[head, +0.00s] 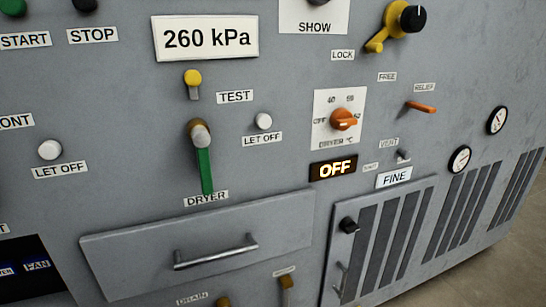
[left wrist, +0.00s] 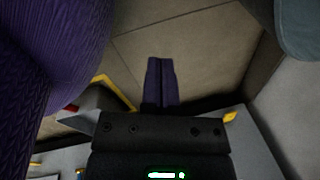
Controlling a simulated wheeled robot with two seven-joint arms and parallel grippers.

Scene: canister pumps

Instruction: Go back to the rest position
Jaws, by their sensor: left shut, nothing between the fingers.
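My left gripper (left wrist: 160,82) shows in the left wrist view with its two dark fingers together and nothing between them. It points over a tan tiled floor (left wrist: 190,35) and touches nothing that I can see. Neither gripper shows in the head view, and my right gripper is in no view. The head view is filled by a grey machine panel (head: 290,160). On it are a green-handled lever (head: 205,170) pointing down at the DRYER label, an orange dial (head: 344,120) and a lit OFF display (head: 334,169).
A sign on the panel reads 260 kPa (head: 206,38). A drawer with a bar handle (head: 215,252) sits low on the panel. A yellow lock lever with a black knob (head: 411,18) and an orange relief lever (head: 421,107) stick out. Floor shows at the lower right (head: 490,275).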

